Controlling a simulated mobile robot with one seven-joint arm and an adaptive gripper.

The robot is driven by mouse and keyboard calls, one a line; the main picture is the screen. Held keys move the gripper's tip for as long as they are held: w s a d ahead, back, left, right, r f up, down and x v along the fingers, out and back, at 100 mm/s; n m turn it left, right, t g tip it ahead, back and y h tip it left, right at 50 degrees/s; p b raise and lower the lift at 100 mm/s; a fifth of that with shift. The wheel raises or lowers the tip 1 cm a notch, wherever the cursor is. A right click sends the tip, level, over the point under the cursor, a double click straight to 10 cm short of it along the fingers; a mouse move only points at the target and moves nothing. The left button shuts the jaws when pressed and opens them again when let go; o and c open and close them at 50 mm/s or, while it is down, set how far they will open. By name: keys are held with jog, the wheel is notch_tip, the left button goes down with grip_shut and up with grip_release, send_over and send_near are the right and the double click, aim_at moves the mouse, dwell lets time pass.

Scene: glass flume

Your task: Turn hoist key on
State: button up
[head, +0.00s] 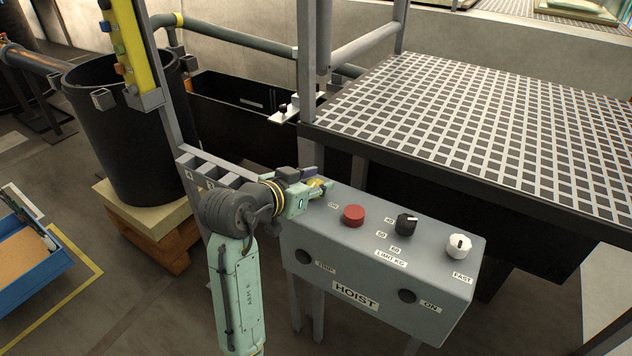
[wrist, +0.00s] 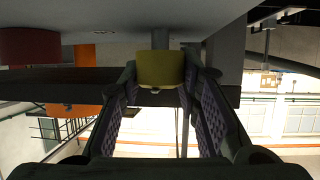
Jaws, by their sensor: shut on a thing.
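The hoist box (head: 370,270) is a grey console with a sloped top, labelled HOIST on its front. The yellow hoist key (head: 319,184) is at the left end of the box's top, partly hidden by my gripper. In the wrist view the yellow key (wrist: 160,69) sits between the fingertips on a grey stem. My gripper (head: 312,183) reaches it from the left and is shut on it; the purple finger pads also show in the wrist view (wrist: 163,88). The label by the key is too small to read surely.
A red button (head: 354,215), a black knob (head: 406,223) and a white knob (head: 458,246) stand on the box to the right of the key. A grated platform (head: 500,140) is behind. A black bin (head: 130,130) stands at the left.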

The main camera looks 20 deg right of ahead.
jog(key=n+t+y+p, duration=0.1)
jog(key=n+t+y, duration=0.1)
jog(key=n+t, duration=0.1)
jog(key=shift+d, duration=0.1)
jog(key=n+t+y+p, duration=0.2)
jog(key=n+y, duration=0.2)
jog(key=shift+r, duration=0.15)
jog(key=n+t+y+p, duration=0.1)
jog(key=n+y+p, duration=0.1)
jog(key=n+y, duration=0.1)
jog(key=shift+n+y, duration=0.3)
jog(key=shift+y, duration=0.3)
jog(key=shift+a+n+y+p, duration=0.2)
jog(key=shift+n+y+p, duration=0.1)
jog(key=shift+n+y, duration=1.35)
jog(key=shift+y, duration=0.25)
jog(key=o, duration=1.1)
jog(key=shift+o, duration=0.2)
